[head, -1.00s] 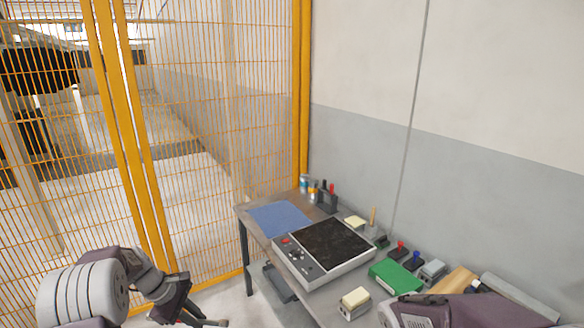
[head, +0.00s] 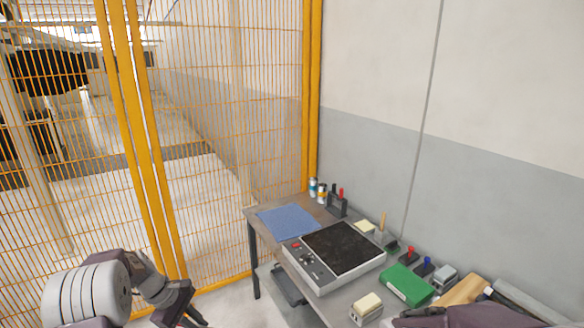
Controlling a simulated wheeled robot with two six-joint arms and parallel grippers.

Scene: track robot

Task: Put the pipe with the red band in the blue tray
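I see no pipe with a red band in this view. No clear blue tray with walls shows either; the only large blue thing is a flat blue square (head: 288,222) at the far left end of the workbench, and it looks bare. My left gripper (head: 195,320) is low in the picture, left of the bench, cut by the bottom edge, and its opening is unclear. My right arm shows at the bottom right over the near bench end; its gripper is out of view.
The bench (head: 258,222) carries a device with a black top (head: 342,248), a green box (head: 406,284), a cream-topped block (head: 366,306), cans (head: 313,188) and small tools. A yellow mesh fence (head: 220,120) stands behind left, a wall (head: 480,180) right.

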